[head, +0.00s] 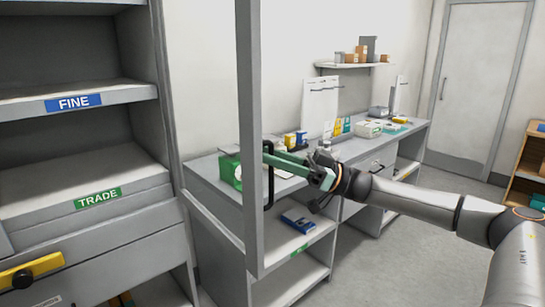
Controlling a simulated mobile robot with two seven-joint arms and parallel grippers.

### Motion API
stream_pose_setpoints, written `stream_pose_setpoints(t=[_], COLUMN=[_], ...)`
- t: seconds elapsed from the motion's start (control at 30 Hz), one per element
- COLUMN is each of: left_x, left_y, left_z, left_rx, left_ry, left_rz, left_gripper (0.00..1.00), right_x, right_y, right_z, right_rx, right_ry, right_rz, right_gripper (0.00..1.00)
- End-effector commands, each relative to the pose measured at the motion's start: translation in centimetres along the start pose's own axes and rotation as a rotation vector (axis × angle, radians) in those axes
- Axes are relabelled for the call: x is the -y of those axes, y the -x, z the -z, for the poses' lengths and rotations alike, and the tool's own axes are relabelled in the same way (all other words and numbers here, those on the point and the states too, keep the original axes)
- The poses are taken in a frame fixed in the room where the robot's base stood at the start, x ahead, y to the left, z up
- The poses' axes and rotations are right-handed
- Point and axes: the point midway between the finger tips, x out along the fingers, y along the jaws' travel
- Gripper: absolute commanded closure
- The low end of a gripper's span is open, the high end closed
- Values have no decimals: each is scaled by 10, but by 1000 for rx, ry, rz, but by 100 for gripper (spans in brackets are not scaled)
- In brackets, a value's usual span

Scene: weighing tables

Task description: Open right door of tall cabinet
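The tall cabinet (158,75) stands at the left with its shelves exposed. Its right door (250,110) is a grey frame with a see-through pane, swung well out from the cabinet's right side. A black upright bar handle (269,192) is on the door's free edge. My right gripper (267,155) reaches in from the right. Its green fingers are at the upper part of the handle and look shut on it, though the tips partly hide the contact. My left gripper is not in view.
A grey bench (408,131) with boxes and an open lower shelf runs along the wall behind the door. A blue box (299,221) lies on that shelf. A wooden shelf unit (527,165) stands far right. A yellow bar (40,267) sits on the cabinet's lower front.

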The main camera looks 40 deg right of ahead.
Motion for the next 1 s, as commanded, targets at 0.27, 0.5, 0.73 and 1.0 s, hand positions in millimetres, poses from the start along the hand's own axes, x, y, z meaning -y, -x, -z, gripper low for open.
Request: stream_pose_setpoints(t=[0.27, 0.5, 0.73, 1.0], left_x=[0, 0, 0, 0], left_y=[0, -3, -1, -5], left_z=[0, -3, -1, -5], left_rx=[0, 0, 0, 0], left_ry=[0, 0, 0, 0], left_rz=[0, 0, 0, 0], left_gripper=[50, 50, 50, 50], right_x=[0, 0, 0, 0], right_y=[2, 22, 53, 103], right_z=[-1, -3, 1, 0], right_rx=[4, 11, 4, 2], right_ry=[-1, -5, 3, 3], right_rz=[1, 1, -2, -1], right_gripper=[55, 55, 55, 55])
